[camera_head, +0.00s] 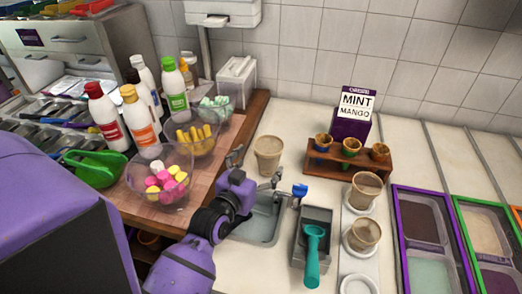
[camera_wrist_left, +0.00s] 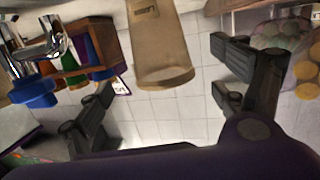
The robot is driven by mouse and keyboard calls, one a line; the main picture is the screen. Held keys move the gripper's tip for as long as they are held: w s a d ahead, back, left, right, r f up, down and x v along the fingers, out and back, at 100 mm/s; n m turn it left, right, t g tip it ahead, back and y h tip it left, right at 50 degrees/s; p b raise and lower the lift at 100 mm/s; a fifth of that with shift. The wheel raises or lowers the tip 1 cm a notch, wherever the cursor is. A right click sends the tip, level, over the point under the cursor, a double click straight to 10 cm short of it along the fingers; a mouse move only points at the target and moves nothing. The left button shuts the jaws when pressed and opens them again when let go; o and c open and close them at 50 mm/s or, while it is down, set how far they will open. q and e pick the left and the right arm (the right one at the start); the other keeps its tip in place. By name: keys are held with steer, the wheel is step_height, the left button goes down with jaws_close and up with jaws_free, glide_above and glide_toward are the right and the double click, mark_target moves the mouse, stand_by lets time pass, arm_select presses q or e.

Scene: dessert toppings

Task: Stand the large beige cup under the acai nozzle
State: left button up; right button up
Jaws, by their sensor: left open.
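A large beige cup (camera_head: 268,150) stands upright on the pale counter, behind the sink. My left gripper (camera_head: 257,170) is at the near side of this cup, with its dark fingers spread. In the left wrist view, which is upside down, the cup (camera_wrist_left: 160,50) appears between the two open fingers of the left gripper (camera_wrist_left: 165,98), with no clear contact. I cannot make out an acai nozzle in either view. My right gripper is not in view.
Two more beige cups (camera_head: 366,188) stand on white round rests at the right. A wooden cone rack (camera_head: 345,165) and a mint mango sign box (camera_head: 352,118) are behind them. A glass candy bowl (camera_head: 160,178) and bottles stand left. A faucet and sink (camera_head: 262,222) are close by.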

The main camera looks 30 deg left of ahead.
mark_target(273, 145)
arm_select(q)
steer(key=shift+w+a+f, duration=0.1)
steer(key=shift+w+a, duration=0.05)
steer(key=shift+w, duration=0.25)
steer(key=w, duration=0.3)
steer(key=w+p, duration=0.1)
steer(key=w, duration=0.1)
steer(key=shift+w+a+f, duration=0.15)
steer(key=shift+w+f, duration=0.1)
steer(key=shift+f, duration=0.05)
steer(key=shift+w+f, duration=0.2)
steer(key=shift+w, duration=0.25)
steer(key=c, duration=1.2)
steer(key=shift+r, duration=0.1)
steer(key=shift+c, duration=0.2)
